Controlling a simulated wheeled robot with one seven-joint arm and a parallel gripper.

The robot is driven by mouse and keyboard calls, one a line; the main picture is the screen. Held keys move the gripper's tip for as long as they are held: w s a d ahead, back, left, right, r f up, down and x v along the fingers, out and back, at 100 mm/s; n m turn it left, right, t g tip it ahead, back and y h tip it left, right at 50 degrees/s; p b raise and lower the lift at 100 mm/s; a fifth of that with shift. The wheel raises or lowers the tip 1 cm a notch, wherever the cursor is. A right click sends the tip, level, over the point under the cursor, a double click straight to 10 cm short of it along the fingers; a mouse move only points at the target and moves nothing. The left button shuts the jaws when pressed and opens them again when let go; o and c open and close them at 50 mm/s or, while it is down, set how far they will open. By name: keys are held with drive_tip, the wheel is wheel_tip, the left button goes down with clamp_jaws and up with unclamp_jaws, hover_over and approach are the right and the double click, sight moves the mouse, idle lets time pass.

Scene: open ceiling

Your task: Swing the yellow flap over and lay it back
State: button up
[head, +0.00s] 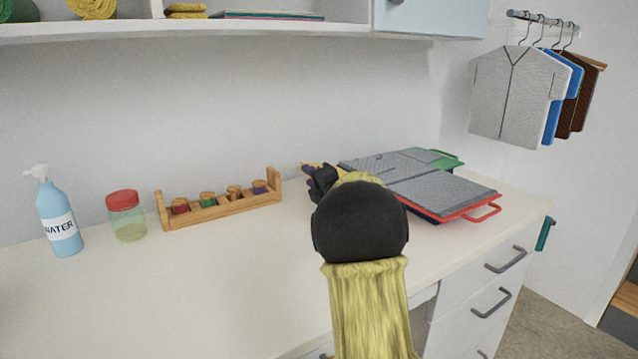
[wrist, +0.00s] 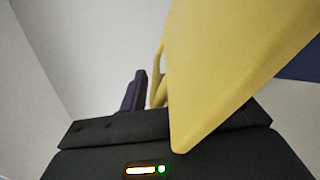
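The folding board lies on the counter, with a grey panel (head: 440,188) showing at right behind my arm. Of the yellow flap, only a small yellow piece (head: 318,165) shows at the board's left, by my dark gripper (head: 308,170); my arm hides the rest. In the wrist view the yellow flap (wrist: 225,65) stands tilted, very close to the camera, its corner reaching down over my gripper's body. A yellow loop (wrist: 157,78) shows beside one purple finger (wrist: 135,92). The other finger is hidden, so the grip is unclear.
The board's red handle (head: 487,212) and green handle (head: 447,158) stick out at right. A wooden rack with small jars (head: 222,208), a red-lidded jar (head: 127,215) and a water bottle (head: 60,215) stand at left. The front left counter is clear.

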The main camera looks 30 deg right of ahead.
drive_tip(key=s, duration=0.5)
drive_tip(key=s+d, duration=0.1)
drive_tip(key=s, duration=0.5)
drive_tip(key=s+d, duration=0.1)
drive_tip(key=s, duration=0.5)
drive_tip(key=shift+s, duration=0.2)
drive_tip(key=shift+w+p, duration=0.1)
drive_tip(key=shift+p, duration=0.35)
drive_tip(key=c, duration=0.5)
drive_tip(key=shift+w+r+m+p, duration=0.1)
drive_tip(key=shift+r+m+p, duration=0.2)
drive_tip(key=shift+p, duration=0.15)
clamp_jaws()
drive_tip(key=w+r+m+g+p, duration=0.1)
drive_tip(key=w+r+m+p, duration=0.2)
drive_tip(key=m+p, duration=0.8)
drive_tip(key=w+r+m+g+p, duration=0.2)
drive_tip(key=r+m+p, duration=0.3)
drive_tip(key=m+p, duration=0.6)
drive_tip(key=shift+w+r+p, duration=0.35)
drive_tip(key=shift+w+p, duration=0.05)
drive_tip(key=shift+p, duration=5.15)
